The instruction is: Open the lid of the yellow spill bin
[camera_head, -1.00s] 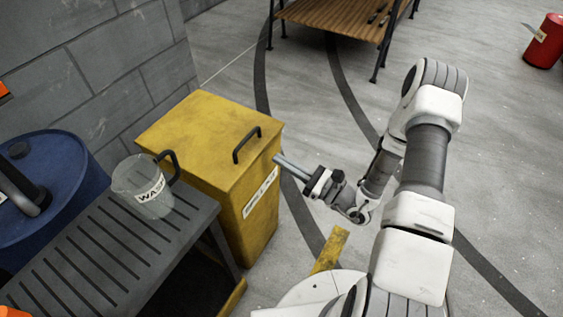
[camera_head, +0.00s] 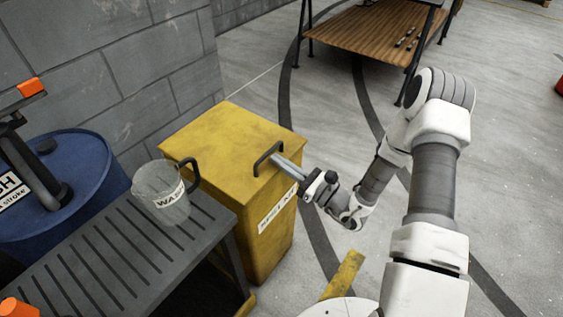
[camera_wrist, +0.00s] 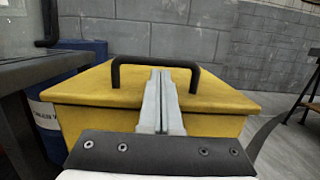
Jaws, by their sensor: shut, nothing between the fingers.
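The yellow spill bin (camera_head: 268,232) stands beside the slatted bench, with a white label on its front. Its lid (camera_head: 215,135) lies flat and closed. A black bar handle (camera_head: 266,152) stands up near the lid's front edge; it also shows in the wrist view (camera_wrist: 130,61). My gripper (camera_head: 280,161) is at the front of the handle, with its fingers together and empty. In the wrist view my fingers (camera_wrist: 160,75) point at the middle of the handle, below its bar. I cannot tell whether the tips touch the handle or reach under it.
A clear pitcher (camera_head: 165,193) with a black handle stands on the grey slatted bench (camera_head: 110,245), left of the bin. A blue drum (camera_head: 60,190) is behind the bench. A block wall (camera_head: 150,60) rises behind. A wooden-shelved table (camera_head: 370,35) stands farther back. The floor to the right is open.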

